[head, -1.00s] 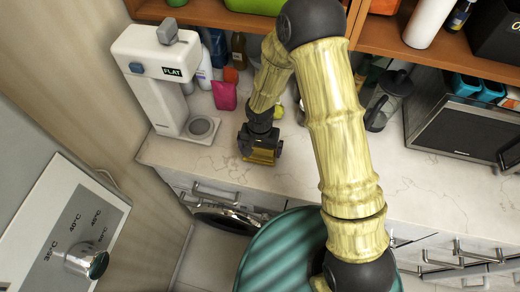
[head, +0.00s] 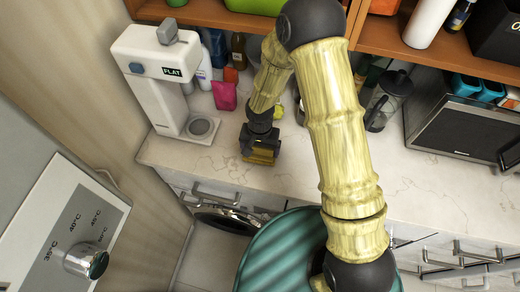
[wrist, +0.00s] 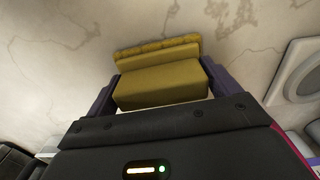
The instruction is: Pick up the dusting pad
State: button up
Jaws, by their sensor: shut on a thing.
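The dusting pad (wrist: 160,85) is a yellow block with a rougher, fluffy-looking strip along its far edge in the wrist view. My gripper (wrist: 158,90) is shut on it, with one dark finger against each side. In the head view my gripper (head: 261,150) points down at the counter's front edge, left of centre. Only a little of the yellow pad shows there, below the dark jaws. I cannot tell whether the pad touches the counter or is just above it.
A white coffee machine (head: 160,90) stands to the left, with a pink pouch (head: 225,95) and bottles behind. A French press (head: 388,100) and microwave (head: 465,125) stand right. A wooden shelf (head: 380,42) hangs above.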

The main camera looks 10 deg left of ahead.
jog(key=shift+r, duration=0.15)
notch_tip(320, 180, up, 18)
jog(key=b, duration=0.3)
jog(key=shift+b, duration=0.4)
jog(key=shift+o, duration=0.6)
jog(key=shift+f, duration=0.2)
